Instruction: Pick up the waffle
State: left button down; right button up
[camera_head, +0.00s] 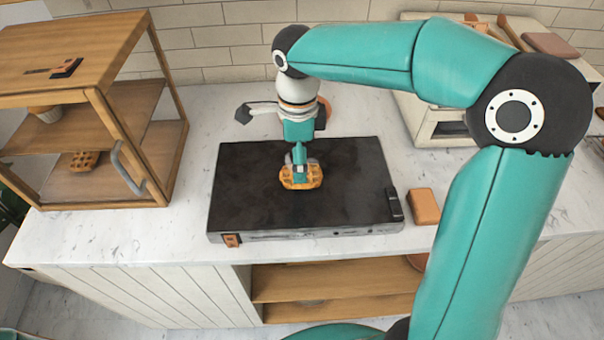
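A golden waffle (312,178) lies at the middle of a black flat griddle (245,205) on the marble counter. My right gripper (300,170) points down from above, with its fingertips at the waffle and covering part of it. The fingers overlap in this view, so I cannot tell whether they are closed on the waffle or around it. A second waffle (85,160) sits inside the wooden display case (103,105) at the left. My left gripper is not in view.
An orange-brown block (424,206) lies right of the griddle. A cream machine (428,118) stands behind my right arm. A dark-ended object (243,114) behind the griddle is partly hidden by my wrist. Bare counter (110,235) shows at the front left.

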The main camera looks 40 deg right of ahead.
jog(key=f, duration=0.2)
jog(key=d+f+p, duration=0.1)
jog(key=f, duration=0.1)
jog(key=shift+w+f, duration=0.1)
jog(key=shift+f, duration=0.15)
jog(key=shift+a+f, duration=0.1)
jog(key=shift+f, duration=0.35)
jog(key=c, duration=1.3)
jog(key=shift+r, duration=0.1)
jog(key=shift+c, duration=0.2)
